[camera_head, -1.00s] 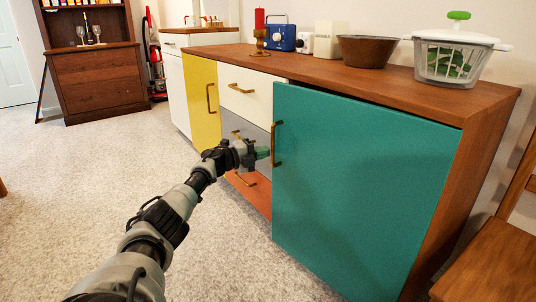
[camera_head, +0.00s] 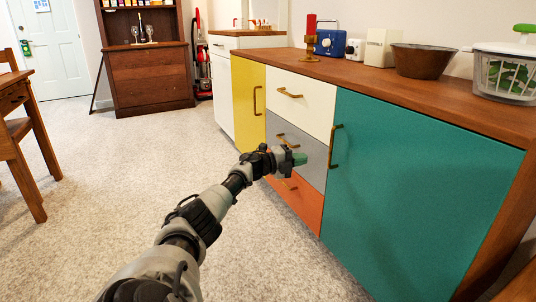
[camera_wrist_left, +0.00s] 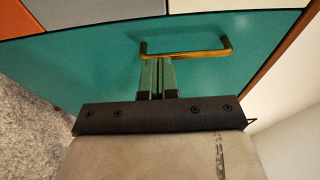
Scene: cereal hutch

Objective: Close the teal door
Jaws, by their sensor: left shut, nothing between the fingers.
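The teal door (camera_head: 415,190) is at the right of the head view. Its left edge lies close against the drawer fronts, and no clear gap shows along its top. Its brass handle (camera_head: 333,147) is upright near that left edge. My left gripper (camera_head: 300,159) is shut and empty, just left of the handle and in front of the grey drawer. In the left wrist view the shut fingertips (camera_wrist_left: 158,62) point at the teal door (camera_wrist_left: 85,62) beside the handle (camera_wrist_left: 185,54). I cannot tell whether they touch it. My right gripper is not in view.
White, grey and orange drawers and a yellow door (camera_head: 247,103) lie left of the teal door. A brown bowl (camera_head: 422,60) and a salad spinner (camera_head: 508,75) stand on the cabinet top. A wooden table (camera_head: 20,130) is at the left. The carpet between is clear.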

